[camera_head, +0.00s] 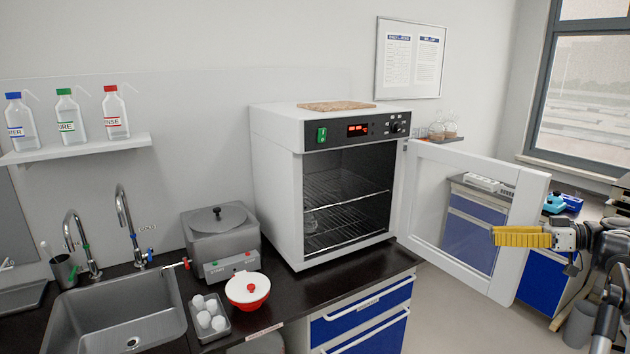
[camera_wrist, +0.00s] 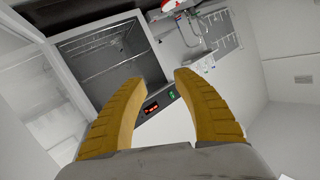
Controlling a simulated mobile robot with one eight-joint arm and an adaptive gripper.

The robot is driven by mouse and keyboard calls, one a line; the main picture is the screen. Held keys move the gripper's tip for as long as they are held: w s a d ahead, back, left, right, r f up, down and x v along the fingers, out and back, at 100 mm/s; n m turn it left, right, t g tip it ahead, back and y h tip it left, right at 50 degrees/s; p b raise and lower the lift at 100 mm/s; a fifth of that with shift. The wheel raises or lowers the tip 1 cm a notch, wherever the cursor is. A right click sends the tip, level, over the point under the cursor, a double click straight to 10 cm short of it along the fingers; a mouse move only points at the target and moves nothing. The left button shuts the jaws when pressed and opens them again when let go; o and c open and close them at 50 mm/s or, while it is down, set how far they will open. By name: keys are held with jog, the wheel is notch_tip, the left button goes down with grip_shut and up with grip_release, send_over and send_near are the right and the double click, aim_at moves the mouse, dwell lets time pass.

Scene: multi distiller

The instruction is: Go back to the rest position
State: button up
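My gripper (camera_head: 495,237) is at the right of the head view, its yellow fingers pointing left in front of the oven's open glass door (camera_head: 468,215). In the wrist view my gripper (camera_wrist: 160,78) has its two yellow fingers apart with nothing between them, so it is open and empty. The white oven (camera_head: 277,190) stands on the black counter with its door swung wide to the right. Its wire racks (camera_head: 345,200) show inside, with a small glass item on or near the lower rack. The oven also shows tilted in the wrist view (camera_wrist: 82,38).
The black counter (camera_head: 318,290) holds a grey distiller (camera_head: 220,240), a red and white bowl (camera_head: 248,290) and a tray of white cups (camera_head: 211,318). A sink (camera_head: 120,315) is at the left. A side bench with blue drawers (camera_head: 543,280) stands behind my arm at the right.

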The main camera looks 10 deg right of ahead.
jog(key=s+a+r+m+g+h, duration=0.1)
jog(key=s+a+m+g+h, duration=0.15)
jog(key=a, duration=0.95)
jog(key=s+a+r+m+g+h, duration=0.1)
jog(key=s+a+m+h, duration=0.15)
jog(key=a, duration=0.85)
jog(key=s+a+f+m+h, duration=0.1)
jog(key=s+a+f+h, duration=0.2)
jog(key=s, duration=0.4)
jog(key=s+a+f+m+t+h, duration=0.1)
jog(key=s+a+f+h, duration=0.1)
jog(key=s+a+f, duration=0.2)
jog(key=s+a+f+m+t+h, duration=0.1)
jog(key=s+a+f+h, duration=0.2)
jog(key=s, duration=0.8)
jog(key=shift+a+f+m+h, duration=0.2)
jog(key=shift+f+m+h, duration=0.1)
jog(key=shift+f+m, duration=0.1)
